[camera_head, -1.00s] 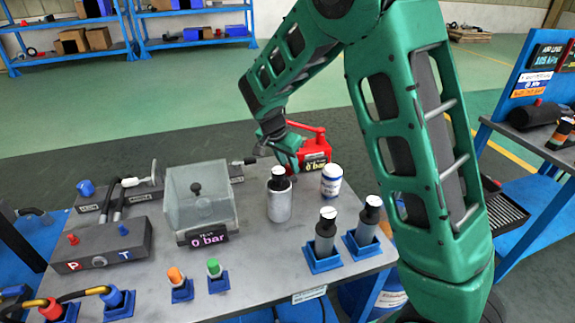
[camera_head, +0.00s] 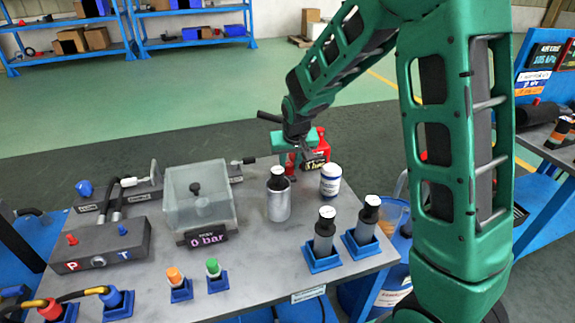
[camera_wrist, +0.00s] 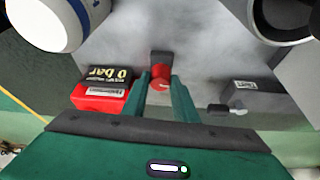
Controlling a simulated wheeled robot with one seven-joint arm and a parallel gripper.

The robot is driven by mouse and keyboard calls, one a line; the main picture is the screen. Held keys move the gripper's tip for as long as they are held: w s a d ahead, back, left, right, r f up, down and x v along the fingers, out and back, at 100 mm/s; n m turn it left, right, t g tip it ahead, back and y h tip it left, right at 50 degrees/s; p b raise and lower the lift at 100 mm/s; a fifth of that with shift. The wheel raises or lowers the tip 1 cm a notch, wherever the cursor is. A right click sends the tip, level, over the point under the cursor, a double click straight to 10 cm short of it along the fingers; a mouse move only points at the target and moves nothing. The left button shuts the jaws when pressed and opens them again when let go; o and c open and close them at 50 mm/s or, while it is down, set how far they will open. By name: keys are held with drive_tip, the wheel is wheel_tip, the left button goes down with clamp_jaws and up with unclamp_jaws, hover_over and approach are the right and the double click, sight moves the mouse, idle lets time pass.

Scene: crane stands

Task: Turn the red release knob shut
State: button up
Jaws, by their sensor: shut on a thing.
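The red hand pump (camera_head: 322,137) stands at the back of the table and is partly hidden behind my gripper (camera_head: 308,155) in the head view. Its display reads "0 bar" in the wrist view, where the pump's red body (camera_wrist: 97,98) lies left of my fingers. The red release knob (camera_wrist: 160,74) sits between the two green fingers of my gripper (camera_wrist: 161,82), which are shut on it. The knob is not clear in the head view.
A metal cylinder (camera_head: 278,200) and a white jar (camera_head: 331,181) stand close in front of the pump. A clear box (camera_head: 200,193) with a "0 bar" display is to the left.

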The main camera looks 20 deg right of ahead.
drive_tip(key=n, duration=0.2)
drive_tip(key=n+y, duration=0.2)
drive_tip(key=n, duration=0.1)
drive_tip(key=shift+w+d+r+n, duration=0.1)
drive_tip(key=shift+w+d+n, duration=0.05)
drive_tip(key=shift+d+n, duration=0.15)
drive_tip(key=n, duration=0.2)
drive_tip(key=n+g+y, duration=0.1)
drive_tip(key=n, duration=0.1)
drive_tip(key=shift+w+n+y, duration=0.1)
drive_tip(key=shift+n+y, duration=0.2)
drive_tip(key=n, duration=0.2)
drive_tip(key=n+g+y, duration=0.1)
drive_tip(key=n, duration=0.1)
drive_tip(key=shift+w+d+g, duration=0.1)
drive_tip(key=shift+d+g, duration=0.05)
drive_tip(key=shift+g, duration=0.15)
drive_tip(key=shift+w+d+n+g, duration=0.1)
drive_tip(key=shift+n+g, duration=0.3)
drive_tip(key=shift+n, duration=0.8)
drive_tip(key=shift+w+n+g, duration=0.1)
drive_tip(key=shift+n+g, duration=0.3)
drive_tip(key=shift+n, duration=0.8)
drive_tip(key=o, duration=1.1)
drive_tip(key=shift+c, duration=0.2)
drive_tip(key=v, duration=1)
drive_tip(key=shift+d+r, duration=0.2)
drive_tip(key=shift+r, duration=0.05)
